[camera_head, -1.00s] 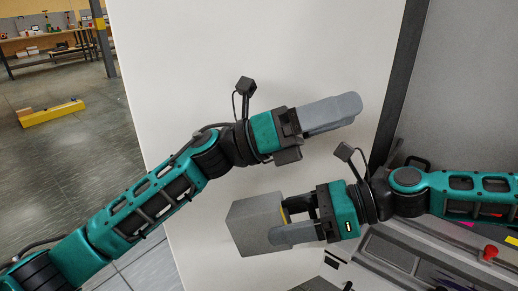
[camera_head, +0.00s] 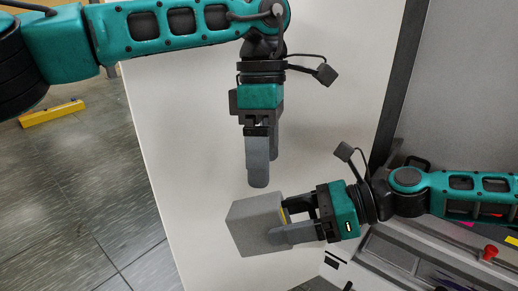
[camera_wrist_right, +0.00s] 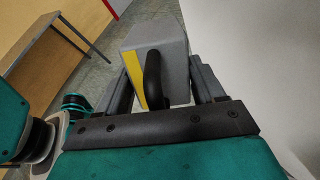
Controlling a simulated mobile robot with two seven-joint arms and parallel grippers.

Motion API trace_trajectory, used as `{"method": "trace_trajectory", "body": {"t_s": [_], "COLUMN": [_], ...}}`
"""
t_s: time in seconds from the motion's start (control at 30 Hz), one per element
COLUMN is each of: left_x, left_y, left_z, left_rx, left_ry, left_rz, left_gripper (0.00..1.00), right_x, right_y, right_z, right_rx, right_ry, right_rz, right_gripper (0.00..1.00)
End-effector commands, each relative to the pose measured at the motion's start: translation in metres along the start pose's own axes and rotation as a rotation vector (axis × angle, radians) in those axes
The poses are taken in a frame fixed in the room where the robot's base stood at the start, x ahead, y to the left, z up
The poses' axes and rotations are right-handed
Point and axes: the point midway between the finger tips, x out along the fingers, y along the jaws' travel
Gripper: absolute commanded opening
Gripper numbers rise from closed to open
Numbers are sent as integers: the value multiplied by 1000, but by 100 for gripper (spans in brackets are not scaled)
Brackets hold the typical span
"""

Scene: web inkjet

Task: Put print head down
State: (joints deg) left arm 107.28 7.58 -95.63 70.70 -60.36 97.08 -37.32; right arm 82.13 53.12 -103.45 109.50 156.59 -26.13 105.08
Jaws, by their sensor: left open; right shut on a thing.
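The print head (camera_head: 253,222) is a grey box with a yellow strip and a black handle; it also shows in the right wrist view (camera_wrist_right: 177,62). My right gripper (camera_head: 290,222) is shut on it and holds it in front of the white panel. My left gripper (camera_head: 258,182) points downward just above the print head. Its fingers look nearly in line in the head view, and it is open and empty. It does not appear to touch the print head, though the depth between them is hard to tell.
A large white panel (camera_head: 190,110) stands behind both grippers. The grey machine (camera_head: 460,130) with a red knob (camera_head: 490,252) is at the right. A yellow floor bar (camera_head: 52,113) lies at the far left. A wooden table (camera_wrist_right: 38,65) shows in the right wrist view.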

Motion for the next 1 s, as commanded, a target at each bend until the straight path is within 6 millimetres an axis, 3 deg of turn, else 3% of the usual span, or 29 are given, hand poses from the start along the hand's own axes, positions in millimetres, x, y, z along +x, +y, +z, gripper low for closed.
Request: {"method": "trace_trajectory", "body": {"t_s": [0.23, 0.7, 1.0], "left_x": [8, 92, 115], "left_y": [1, 2, 3], "left_z": [-10, -16, -17], "left_rx": [-28, -26, -28], "left_ry": [74, 68, 66], "left_rz": [20, 19, 20], "left_gripper": [94, 94, 94], "right_x": [0, 0, 0], "right_y": [0, 0, 0], "right_z": [1, 1, 1], "right_rx": [-1, -1, -1], "right_ry": [-1, -1, -1], "right_rz": [0, 0, 0], "right_gripper": [20, 20, 20]}}
